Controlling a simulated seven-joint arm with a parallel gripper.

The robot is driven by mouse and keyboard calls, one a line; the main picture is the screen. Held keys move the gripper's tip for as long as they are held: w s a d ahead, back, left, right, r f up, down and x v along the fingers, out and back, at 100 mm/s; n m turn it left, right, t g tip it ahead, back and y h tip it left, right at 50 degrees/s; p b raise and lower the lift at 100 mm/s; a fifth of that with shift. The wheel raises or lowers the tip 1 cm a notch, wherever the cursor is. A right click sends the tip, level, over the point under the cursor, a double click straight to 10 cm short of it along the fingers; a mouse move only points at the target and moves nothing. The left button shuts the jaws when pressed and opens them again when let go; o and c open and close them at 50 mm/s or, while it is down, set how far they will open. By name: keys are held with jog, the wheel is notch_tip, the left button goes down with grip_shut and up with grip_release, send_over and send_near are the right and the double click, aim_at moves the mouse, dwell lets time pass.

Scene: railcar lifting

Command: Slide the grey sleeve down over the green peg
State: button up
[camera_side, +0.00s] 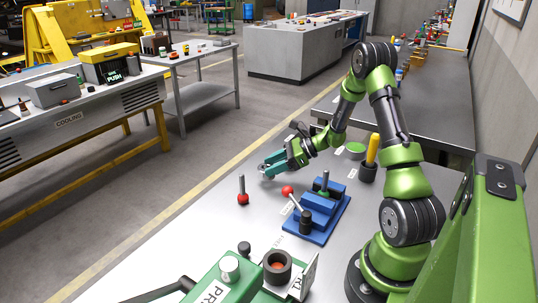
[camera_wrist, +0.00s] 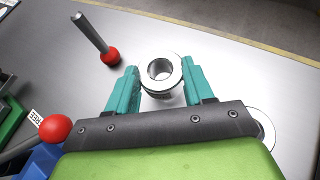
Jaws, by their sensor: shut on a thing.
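The grey sleeve (camera_wrist: 160,87) is a pale metal ring with an open bore, seen from above in the wrist view. My gripper (camera_wrist: 160,82) is shut on it, with one teal finger on each side. In the side view my gripper (camera_side: 268,166) is over the steel table, left of and beyond the blue fixture (camera_side: 318,230). A slim upright green peg (camera_side: 324,180) stands on the fixture, apart from the sleeve. The peg cannot be made out clearly in the wrist view. The sleeve is too small to tell in the side view.
A grey rod with a red ball (camera_side: 243,198) stands left of the fixture. A red-knobbed lever (camera_side: 288,190) rises at the fixture. A yellow-handled tool (camera_side: 372,150) stands in a dark holder behind it, near a green disc (camera_side: 356,147). A green machine (camera_side: 225,280) fills the front.

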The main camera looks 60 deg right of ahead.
notch_tip(320, 180, up, 23)
jog(key=s+a+f+n+g+y, duration=0.3)
jog(key=a+f+n+g+y, duration=0.1)
jog(key=a+f+n+g, duration=0.15)
notch_tip(320, 180, up, 5)
jog(key=n+g+h, duration=1.5)
jog(key=n+h, duration=0.3)
jog(key=n, duration=1.3)
send_over(325, 169)
jog(key=w+a, duration=0.1)
jog(key=w, duration=0.1)
notch_tip(325, 169, down, 10)
jog(key=shift+s+f, duration=0.25)
jog(key=shift+m, duration=0.35)
jog(key=shift+a+f, duration=0.1)
jog(key=shift+f, duration=2)
